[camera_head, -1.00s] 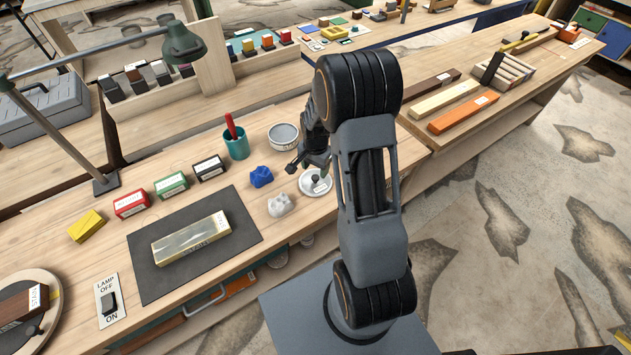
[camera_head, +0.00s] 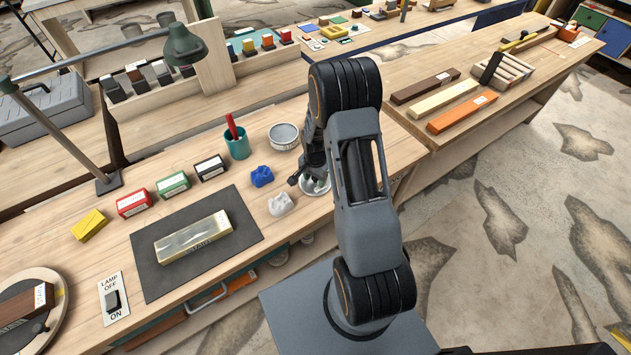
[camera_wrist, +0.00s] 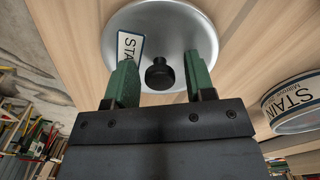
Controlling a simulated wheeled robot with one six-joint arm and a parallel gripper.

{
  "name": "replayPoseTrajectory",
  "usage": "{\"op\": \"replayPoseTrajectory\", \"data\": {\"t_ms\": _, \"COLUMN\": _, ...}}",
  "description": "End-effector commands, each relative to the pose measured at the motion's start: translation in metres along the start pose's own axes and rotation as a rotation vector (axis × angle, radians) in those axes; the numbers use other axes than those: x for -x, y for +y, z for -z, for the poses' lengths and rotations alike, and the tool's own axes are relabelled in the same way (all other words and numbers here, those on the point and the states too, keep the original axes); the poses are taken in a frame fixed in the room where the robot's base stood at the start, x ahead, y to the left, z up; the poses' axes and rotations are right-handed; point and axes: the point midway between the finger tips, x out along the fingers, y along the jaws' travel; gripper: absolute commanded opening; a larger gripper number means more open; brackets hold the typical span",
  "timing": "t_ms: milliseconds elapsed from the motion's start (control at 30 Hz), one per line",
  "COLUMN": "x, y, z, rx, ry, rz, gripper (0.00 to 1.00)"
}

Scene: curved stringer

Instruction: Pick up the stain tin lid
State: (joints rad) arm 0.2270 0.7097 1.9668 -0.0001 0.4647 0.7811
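The stain tin lid (camera_wrist: 170,30) is a round metal disc with a black knob (camera_wrist: 159,74) and a white STAIN label. It lies on the wooden bench, and in the head view the lid (camera_head: 316,186) is partly hidden by my arm. My gripper (camera_wrist: 157,82) is open, its two green fingers over the lid on either side of the knob, apart from it. In the head view my gripper (camera_head: 303,178) is just above the lid. The open stain tin (camera_head: 284,136) stands behind the lid and shows at the right of the wrist view (camera_wrist: 296,103).
A blue crumpled piece (camera_head: 262,176) and a white one (camera_head: 281,204) lie left of the lid. A teal cup (camera_head: 237,146) with a red tool stands near the tin. A dark mat (camera_head: 160,275) bears a wrapped bar. A desk lamp (camera_head: 185,45) stands further left.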

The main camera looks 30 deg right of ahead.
Motion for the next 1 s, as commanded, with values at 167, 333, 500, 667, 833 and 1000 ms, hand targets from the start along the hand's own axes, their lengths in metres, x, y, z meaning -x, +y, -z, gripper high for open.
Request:
{"op": "replayPoseTrajectory", "data": {"t_ms": 167, "x": 0.000, "y": 0.000, "z": 0.000, "rx": 0.000, "ry": 0.000, "rz": 0.000, "gripper": 0.32}}
{"op": "replayPoseTrajectory", "data": {"t_ms": 333, "x": 0.000, "y": 0.000, "z": 0.000, "rx": 0.000, "ry": 0.000, "rz": 0.000, "gripper": 0.16}}
{"op": "replayPoseTrajectory", "data": {"t_ms": 500, "x": 0.000, "y": 0.000, "z": 0.000, "rx": 0.000, "ry": 0.000, "rz": 0.000, "gripper": 0.06}}
{"op": "replayPoseTrajectory", "data": {"t_ms": 667, "x": 0.001, "y": 0.000, "z": 0.000, "rx": 0.000, "ry": 0.000, "rz": 0.000, "gripper": 0.05}}
{"op": "replayPoseTrajectory", "data": {"t_ms": 833, "x": 0.007, "y": 0.000, "z": 0.000, "rx": 0.000, "ry": 0.000, "rz": 0.000, "gripper": 0.05}}
{"op": "replayPoseTrajectory", "data": {"t_ms": 1000, "x": 0.030, "y": -0.001, "z": 0.001, "rx": 0.000, "ry": 0.004, "rz": 0.004, "gripper": 0.05}}
